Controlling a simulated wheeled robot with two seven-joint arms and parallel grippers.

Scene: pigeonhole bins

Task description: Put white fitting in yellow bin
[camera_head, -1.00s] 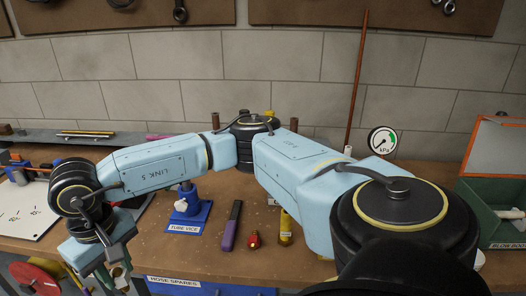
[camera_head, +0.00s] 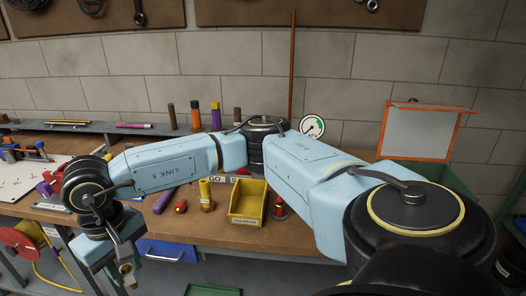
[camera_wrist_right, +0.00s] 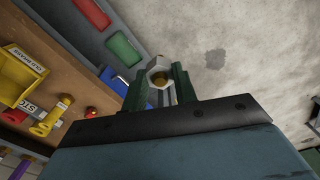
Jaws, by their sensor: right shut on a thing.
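The yellow bin (camera_head: 246,205) stands on the bench near its front edge, with a label on its front. It also shows at the left of the right wrist view (camera_wrist_right: 18,72). My right gripper (camera_head: 127,272) hangs at the lower left of the head view, in front of the bench edge and left of the bin. In the wrist view its green jaws (camera_wrist_right: 161,88) are shut on a pale hex fitting with a brass-coloured middle (camera_wrist_right: 158,67). The jaws hide part of the fitting. My left gripper is not in view.
A yellow cylinder (camera_head: 206,194), a small red part (camera_head: 181,206) and a purple-handled tool (camera_head: 163,201) lie left of the bin. A red fitting (camera_head: 280,209) stands right of it. A green box (camera_head: 430,176) with a raised lid is at the right. A red reel (camera_head: 22,244) is lower left.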

